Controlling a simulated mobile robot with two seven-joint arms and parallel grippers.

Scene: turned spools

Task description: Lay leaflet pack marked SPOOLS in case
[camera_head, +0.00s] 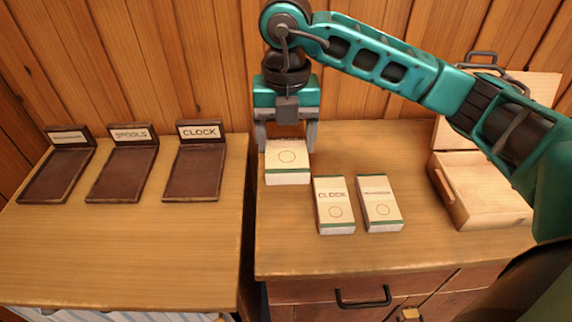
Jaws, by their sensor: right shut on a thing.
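My right gripper (287,137) points down and is shut on a white leaflet pack (287,160) with a circle on its face, near the left edge of the right-hand cabinet top. The upper part of this pack is hidden by the gripper, and I cannot read its marking. I cannot tell whether it touches the top. A pack marked CLOCK (334,204) and another pack with small unreadable lettering (379,203) lie side by side in front. The light wooden case (486,205) stands at the right with its lid up, partly hidden by my arm. My left gripper is not in view.
On the left table (125,245) are three dark trays: one with an unreadable label (56,180), one marked SPOOLS (122,178), and one marked CLOCK (192,180). A gap separates the table from the cabinet. The wooden wall stands close behind.

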